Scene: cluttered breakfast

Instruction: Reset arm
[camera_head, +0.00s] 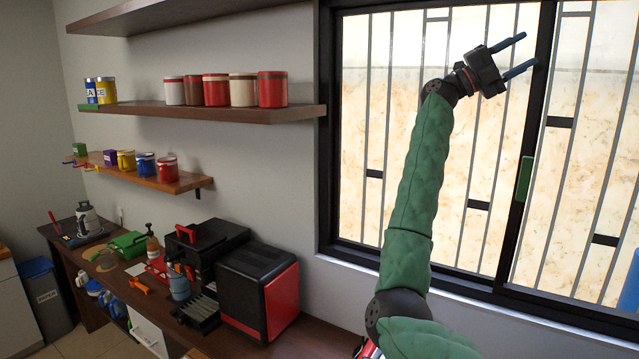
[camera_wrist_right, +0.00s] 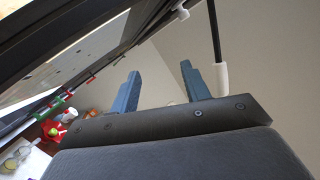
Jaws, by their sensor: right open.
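My right arm, in a green sleeve, reaches up in front of the window in the head view. Its gripper (camera_head: 518,56) is raised high before the window bars, with two blue fingers spread apart and nothing between them. In the right wrist view the same gripper (camera_wrist_right: 160,88) shows both blue fingers apart and empty, with a pale wall or ceiling behind. My left gripper does not show in either view.
The window (camera_head: 480,130) has a dark frame close to my right arm. A shelf of canisters (camera_head: 215,110) hangs at left, with a lower shelf of mugs (camera_head: 165,183). The counter (camera_head: 320,340) below holds a red and black toaster (camera_head: 258,290) and a black machine (camera_head: 205,245).

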